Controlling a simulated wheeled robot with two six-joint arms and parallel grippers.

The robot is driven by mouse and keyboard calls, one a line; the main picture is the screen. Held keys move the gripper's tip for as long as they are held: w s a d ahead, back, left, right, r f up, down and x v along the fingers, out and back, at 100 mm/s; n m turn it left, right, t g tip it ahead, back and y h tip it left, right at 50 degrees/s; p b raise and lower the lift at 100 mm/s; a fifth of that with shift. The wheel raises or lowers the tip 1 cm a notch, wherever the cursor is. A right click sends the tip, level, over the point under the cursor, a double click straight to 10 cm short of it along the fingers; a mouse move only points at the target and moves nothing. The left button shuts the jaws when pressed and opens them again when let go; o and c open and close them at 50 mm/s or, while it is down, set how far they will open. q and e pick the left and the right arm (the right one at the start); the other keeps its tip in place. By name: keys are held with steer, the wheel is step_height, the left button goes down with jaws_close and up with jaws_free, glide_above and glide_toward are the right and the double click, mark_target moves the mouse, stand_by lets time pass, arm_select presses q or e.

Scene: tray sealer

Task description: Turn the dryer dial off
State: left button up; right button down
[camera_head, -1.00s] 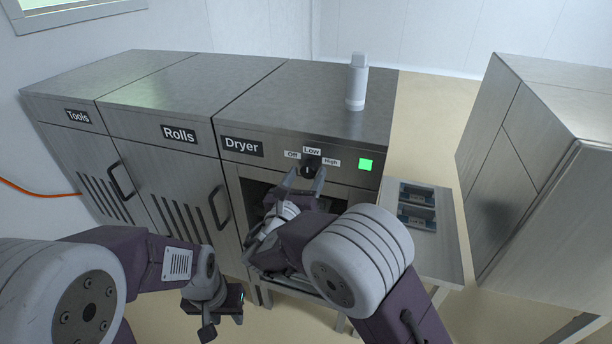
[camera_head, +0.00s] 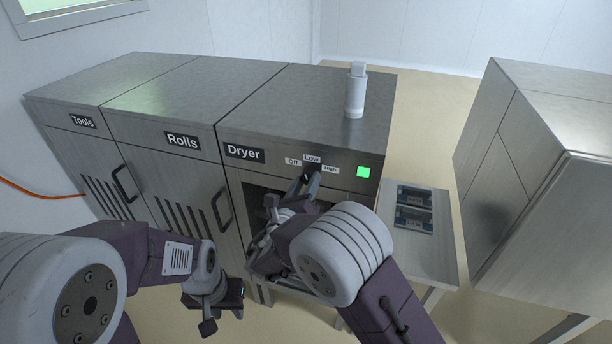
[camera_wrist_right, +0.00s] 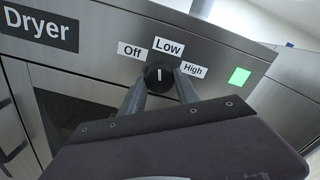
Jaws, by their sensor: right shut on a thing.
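The dryer dial (camera_wrist_right: 158,75) is a round black knob with a white mark that points up toward the Low label (camera_wrist_right: 169,46). The Off label (camera_wrist_right: 131,51) is to its left and the High label (camera_wrist_right: 192,70) to its right. In the head view the dial (camera_head: 313,169) is partly hidden by my fingers. My right gripper (camera_head: 307,182) is at the dial, with its fingers shut on the dial's two sides, as the right wrist view (camera_wrist_right: 160,82) also shows. My left gripper (camera_head: 222,308) hangs low at the front, away from the dryer; its jaw opening is unclear.
A green light (camera_head: 363,172) glows on the dryer panel (camera_head: 262,132). A white bottle (camera_head: 355,95) stands on the dryer top. A side table (camera_head: 440,255) with dark packs (camera_head: 414,207) is at right, near a metal cabinet (camera_head: 545,190).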

steer(key=n+p, duration=0.4)
steer(key=shift+r+n, duration=0.25)
steer(key=shift+n, duration=0.05)
steer(key=shift+f+n+p, duration=0.15)
steer(key=shift+n+p, duration=1.65)
steer(key=shift+f, duration=0.1)
steer(key=c, duration=0.9)
jaws_free()
steer(key=shift+s, duration=0.1)
